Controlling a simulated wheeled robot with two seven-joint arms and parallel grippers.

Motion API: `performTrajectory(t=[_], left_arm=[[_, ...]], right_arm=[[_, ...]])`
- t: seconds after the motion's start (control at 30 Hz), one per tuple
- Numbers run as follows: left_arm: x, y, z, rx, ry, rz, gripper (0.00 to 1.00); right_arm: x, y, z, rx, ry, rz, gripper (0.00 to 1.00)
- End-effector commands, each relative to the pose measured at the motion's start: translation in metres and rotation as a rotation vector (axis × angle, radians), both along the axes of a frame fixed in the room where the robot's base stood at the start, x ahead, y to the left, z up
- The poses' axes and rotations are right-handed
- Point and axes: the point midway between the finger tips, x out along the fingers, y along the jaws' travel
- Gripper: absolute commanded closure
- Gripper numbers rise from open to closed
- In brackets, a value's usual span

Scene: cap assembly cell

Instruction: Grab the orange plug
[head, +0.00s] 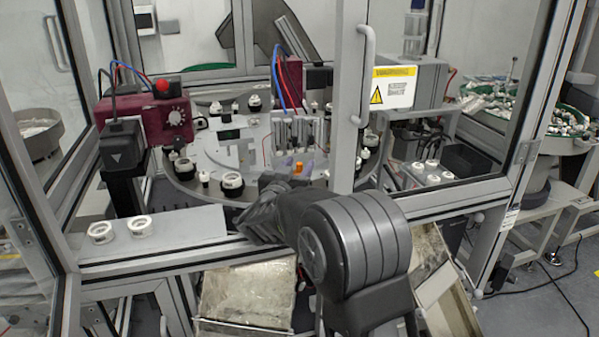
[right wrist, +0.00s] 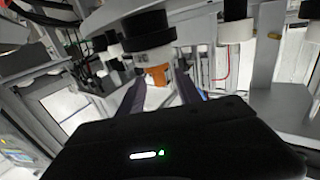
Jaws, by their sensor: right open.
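The orange plug (head: 298,168) is a small bright piece at the front of the round table, partly hidden by my right arm and gripper in the head view. In the right wrist view the orange plug (right wrist: 157,76) shows beside a white-and-black round fitting (right wrist: 148,42). My right gripper (right wrist: 160,87) is open, with one grey-purple finger on each side of the plug. I cannot tell whether the fingers touch it. In the head view the fingertips of this gripper (head: 296,173) show close around the plug. My left gripper is not in view.
The round table (head: 190,183) carries several white-and-black fittings. The enclosure's frame post (head: 349,120) stands just right of the plug. A dark red unit (head: 150,120) stands at the left. Two white rings sit on the front ledge (head: 190,225).

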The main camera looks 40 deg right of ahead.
Motion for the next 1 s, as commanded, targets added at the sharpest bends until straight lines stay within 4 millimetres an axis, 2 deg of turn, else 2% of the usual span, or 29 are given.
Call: performTrajectory(t=[0.1, 0.3, 0.87, 1.0], left_arm=[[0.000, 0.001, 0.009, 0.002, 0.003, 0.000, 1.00], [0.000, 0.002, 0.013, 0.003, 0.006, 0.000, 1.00], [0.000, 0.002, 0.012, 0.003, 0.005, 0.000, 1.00], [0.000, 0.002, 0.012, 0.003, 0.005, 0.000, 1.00]], right_arm=[[0.012, -0.018, 0.002, -0.003, 0.003, -0.002, 0.59], [0.024, -0.032, 0.001, 0.000, 0.000, 0.001, 0.59], [0.024, -0.032, 0.000, 0.000, 0.000, 0.001, 0.59], [0.024, -0.032, 0.000, 0.000, 0.000, 0.001, 0.68]])
